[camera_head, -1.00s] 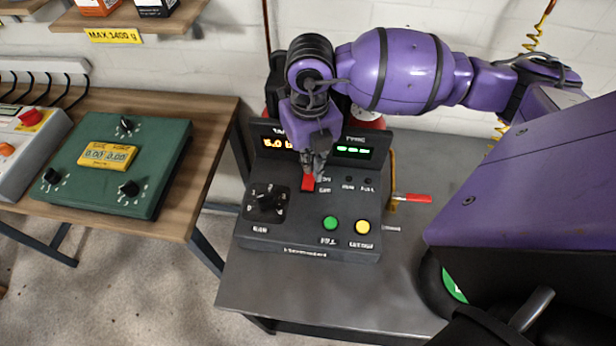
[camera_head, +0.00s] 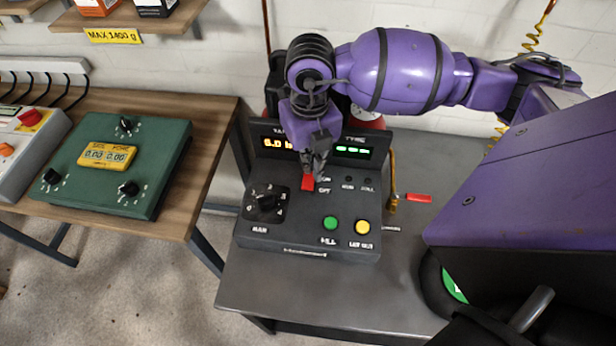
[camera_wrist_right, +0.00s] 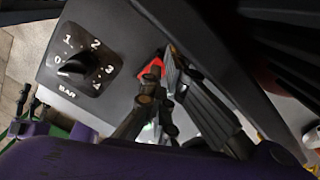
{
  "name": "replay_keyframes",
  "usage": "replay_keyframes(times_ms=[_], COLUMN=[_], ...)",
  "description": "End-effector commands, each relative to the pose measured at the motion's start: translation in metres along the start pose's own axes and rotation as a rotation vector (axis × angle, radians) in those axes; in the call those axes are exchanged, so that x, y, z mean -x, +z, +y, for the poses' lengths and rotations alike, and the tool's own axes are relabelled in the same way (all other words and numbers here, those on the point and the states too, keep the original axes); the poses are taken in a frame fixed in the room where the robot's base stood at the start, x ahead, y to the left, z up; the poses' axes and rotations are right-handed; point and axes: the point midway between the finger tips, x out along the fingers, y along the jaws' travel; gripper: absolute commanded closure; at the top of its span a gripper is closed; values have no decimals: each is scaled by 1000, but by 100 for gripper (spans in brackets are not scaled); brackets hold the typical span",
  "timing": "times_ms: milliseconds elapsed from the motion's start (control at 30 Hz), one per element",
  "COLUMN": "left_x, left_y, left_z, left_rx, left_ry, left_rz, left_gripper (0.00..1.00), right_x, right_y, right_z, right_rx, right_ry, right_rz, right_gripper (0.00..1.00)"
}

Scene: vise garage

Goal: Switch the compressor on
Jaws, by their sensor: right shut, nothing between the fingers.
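The compressor's dark control box (camera_head: 290,225) stands on a grey table. It has a red switch (camera_head: 308,183) in its upper middle, a black BAR knob (camera_head: 266,203) at left, and a green button (camera_head: 330,223) and a yellow button (camera_head: 362,227) at lower right. An orange display and a lit green display (camera_head: 353,151) are on its back panel. My right gripper (camera_head: 318,172) is shut and empty, its tips at the red switch and partly covering it. In the wrist view the red switch (camera_wrist_right: 152,68) shows beside the fingers (camera_wrist_right: 158,92); contact is hard to tell. My left gripper is out of view.
A red-handled valve (camera_head: 418,198) stands just right of the box. A wooden bench at left carries a green box with dials (camera_head: 118,185). The grey table's front (camera_head: 300,295) is clear.

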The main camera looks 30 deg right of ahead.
Motion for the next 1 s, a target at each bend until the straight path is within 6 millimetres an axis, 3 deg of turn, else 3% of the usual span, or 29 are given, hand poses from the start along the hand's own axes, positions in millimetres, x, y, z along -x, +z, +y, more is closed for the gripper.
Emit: replay_keyframes(times_ms=[1000], left_x=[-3], left_y=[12], left_z=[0], left_rx=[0], left_ry=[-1], left_rz=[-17], left_gripper=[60], right_x=[-16], right_y=[0], right_z=[0], right_rx=[0], right_ry=[1], right_rz=[1], right_gripper=[100])
